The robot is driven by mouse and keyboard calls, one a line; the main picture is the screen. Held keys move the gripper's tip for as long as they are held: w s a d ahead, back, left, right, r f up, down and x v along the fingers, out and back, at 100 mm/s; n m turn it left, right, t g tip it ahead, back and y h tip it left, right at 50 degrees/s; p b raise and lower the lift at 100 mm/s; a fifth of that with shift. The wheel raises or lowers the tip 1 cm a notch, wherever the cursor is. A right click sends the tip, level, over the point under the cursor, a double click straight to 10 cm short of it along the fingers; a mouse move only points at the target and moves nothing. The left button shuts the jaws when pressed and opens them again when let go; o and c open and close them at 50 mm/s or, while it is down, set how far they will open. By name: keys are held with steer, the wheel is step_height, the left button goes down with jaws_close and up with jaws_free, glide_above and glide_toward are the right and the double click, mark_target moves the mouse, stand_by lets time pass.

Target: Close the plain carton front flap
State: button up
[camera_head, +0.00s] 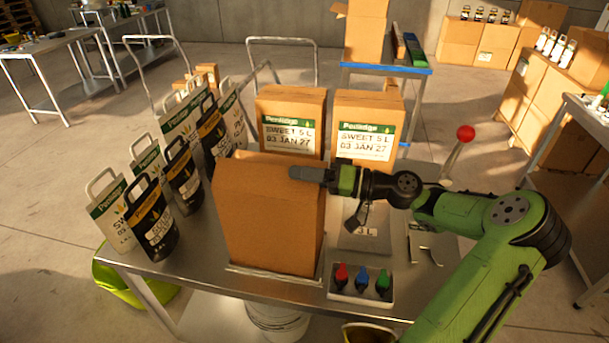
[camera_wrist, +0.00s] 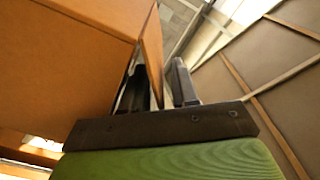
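The plain carton (camera_head: 268,225) stands upright on the metal table, brown and without a label. My gripper (camera_head: 305,173) reaches in from the right at the carton's upper right edge. In the wrist view the carton (camera_wrist: 65,50) fills the left side, and a thin cardboard flap (camera_wrist: 153,50) stands out along its edge. My gripper (camera_wrist: 160,88) has its fingers apart, one on each side of the flap's lower end. A gap shows between the flap and the right finger. Whether the left finger touches the flap or the carton is unclear.
Two labelled cartons (camera_head: 291,120) stand close behind. Several paper bags (camera_head: 160,220) crowd the table's left side. A holder with red, blue and green items (camera_head: 360,284) sits at the front right. A red-knobbed lever (camera_head: 465,134) rises behind my arm.

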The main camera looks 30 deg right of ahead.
jaws_close()
steer(key=shift+d+p, duration=0.1)
steer(key=shift+p, duration=0.2)
steer(key=shift+m+p, duration=0.4)
steer(key=shift+p, duration=0.1)
steer(key=shift+w+d+f+m, duration=0.1)
steer(key=shift+d+f+m, duration=0.05)
steer(key=shift+f+m, duration=0.15)
jaws_free()
